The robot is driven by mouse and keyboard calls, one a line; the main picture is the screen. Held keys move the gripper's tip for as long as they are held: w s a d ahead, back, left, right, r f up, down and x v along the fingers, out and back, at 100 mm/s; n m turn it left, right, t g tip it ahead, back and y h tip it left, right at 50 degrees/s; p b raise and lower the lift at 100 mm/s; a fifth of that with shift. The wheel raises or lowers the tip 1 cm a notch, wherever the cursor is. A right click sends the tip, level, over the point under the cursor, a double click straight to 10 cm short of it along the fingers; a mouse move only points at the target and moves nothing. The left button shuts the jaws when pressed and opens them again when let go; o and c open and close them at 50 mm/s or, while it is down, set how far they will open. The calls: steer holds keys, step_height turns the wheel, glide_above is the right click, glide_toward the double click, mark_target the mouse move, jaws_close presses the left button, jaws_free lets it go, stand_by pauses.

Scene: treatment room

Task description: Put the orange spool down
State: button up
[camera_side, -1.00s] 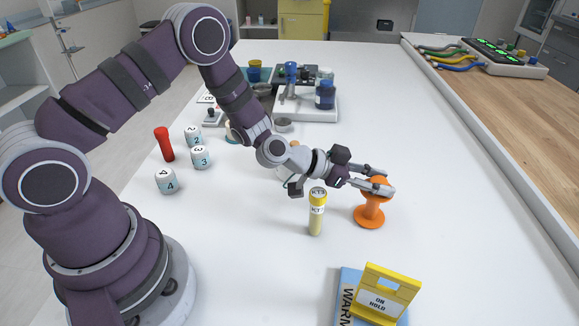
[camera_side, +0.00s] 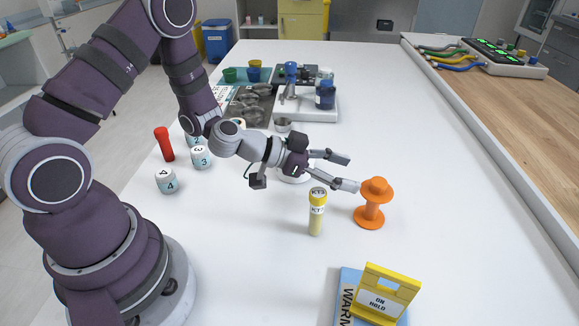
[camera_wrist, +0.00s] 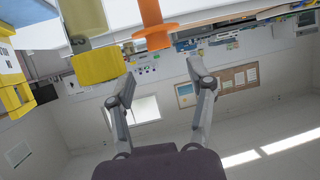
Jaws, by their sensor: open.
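The orange spool (camera_side: 372,205) stands upright on the white table, to the right of the yellow-capped tube in the side view. It also shows at the top of the wrist view (camera_wrist: 152,30). My gripper (camera_side: 352,173) is open and empty, to the left of the spool and apart from it. In the wrist view my gripper's two fingers (camera_wrist: 162,75) are spread with nothing between them.
A yellow-capped tube (camera_side: 317,212) stands close in front of my gripper. A yellow "ON HOLD" sign (camera_side: 385,294) stands on a blue box at the front. Numbered cylinders (camera_side: 166,181) and a red cylinder (camera_side: 164,144) stand at left. The table right of the spool is clear.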

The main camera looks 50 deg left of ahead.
steer(key=s+a+r+n+g+y, duration=0.2)
steer(key=s+a+r+n+y, duration=0.1)
steer(key=s, duration=0.5)
steer(key=s+a+r+n+g+y, duration=0.3)
steer(key=s+a+r+n+y, duration=0.1)
steer(key=s+r, duration=0.4)
steer(key=shift+s+a+r+y, duration=0.15)
steer(key=shift+a+r+y, duration=0.2)
steer(key=shift+a, duration=0.45)
